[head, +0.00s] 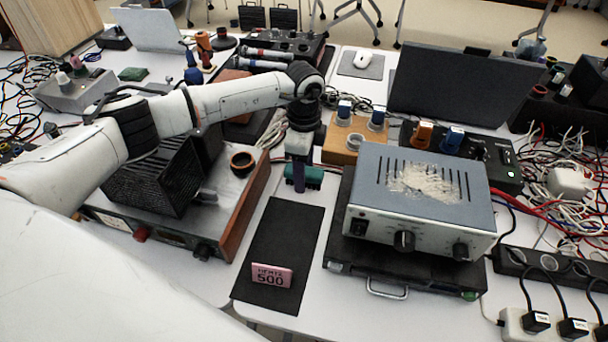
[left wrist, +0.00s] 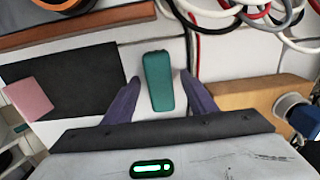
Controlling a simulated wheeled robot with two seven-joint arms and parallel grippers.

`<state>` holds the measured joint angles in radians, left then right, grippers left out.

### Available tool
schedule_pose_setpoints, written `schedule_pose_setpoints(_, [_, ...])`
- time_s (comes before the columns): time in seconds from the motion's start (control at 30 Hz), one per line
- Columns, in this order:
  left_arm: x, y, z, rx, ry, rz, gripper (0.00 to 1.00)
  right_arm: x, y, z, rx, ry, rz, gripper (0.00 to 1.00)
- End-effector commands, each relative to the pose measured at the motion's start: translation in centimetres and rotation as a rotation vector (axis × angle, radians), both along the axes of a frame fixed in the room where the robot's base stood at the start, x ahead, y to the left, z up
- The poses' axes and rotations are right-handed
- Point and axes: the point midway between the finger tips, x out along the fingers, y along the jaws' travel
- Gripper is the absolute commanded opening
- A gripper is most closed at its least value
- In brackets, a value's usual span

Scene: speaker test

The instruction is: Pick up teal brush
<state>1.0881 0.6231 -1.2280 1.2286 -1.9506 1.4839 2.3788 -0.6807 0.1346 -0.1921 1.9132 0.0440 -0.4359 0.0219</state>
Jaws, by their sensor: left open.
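The teal brush (left wrist: 158,80) lies on the white table between the two purple fingers of my left gripper (left wrist: 160,77) in the left wrist view. A gap shows on each side, so the fingers are open around it and do not grip it. In the head view the teal brush (head: 314,178) is partly hidden behind a purple finger of my left gripper (head: 299,178), which points down at it. My right gripper is not in view.
A black mat (head: 285,225) with a pink "HERTZ 500" sign (head: 272,275) is in front of the brush. A grey-blue metal box (head: 370,205) stands close on the right. A wooden-sided device (head: 248,205) stands on the left. A wooden block with knobs (head: 340,152) is behind right.

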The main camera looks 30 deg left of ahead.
Motion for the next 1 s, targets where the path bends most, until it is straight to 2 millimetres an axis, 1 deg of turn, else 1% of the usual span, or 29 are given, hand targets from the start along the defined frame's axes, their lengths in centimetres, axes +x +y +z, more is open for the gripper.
schedule_pose_setpoints(0.07, [0.0, 0.0, 0.0, 0.000, 0.000, 0.000, 0.52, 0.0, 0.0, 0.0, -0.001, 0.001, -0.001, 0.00])
schedule_pose_setpoints(0.3, [0.0, 0.0, 0.0, 0.000, 0.000, 0.000, 0.11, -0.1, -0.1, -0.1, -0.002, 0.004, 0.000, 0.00])
schedule_pose_setpoints(0.33, [0.0, 0.0, 0.0, 0.000, 0.000, 0.000, 0.07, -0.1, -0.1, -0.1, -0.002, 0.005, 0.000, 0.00])
schedule_pose_setpoints(0.57, [0.0, 0.0, 0.2, 0.000, -0.001, 0.000, 0.06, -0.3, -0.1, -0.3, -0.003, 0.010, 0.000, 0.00])
schedule_pose_setpoints(0.67, [0.1, 0.0, 1.0, 0.000, -0.003, 0.000, 0.06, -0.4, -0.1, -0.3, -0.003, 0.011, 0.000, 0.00])
schedule_pose_setpoints(0.77, [0.1, 0.0, 2.6, 0.000, -0.004, 0.000, 0.06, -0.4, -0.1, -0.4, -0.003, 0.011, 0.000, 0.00])
schedule_pose_setpoints(1.0, [0.1, 0.0, 7.4, -0.001, -0.004, 0.000, 0.06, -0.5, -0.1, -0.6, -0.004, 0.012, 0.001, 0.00])
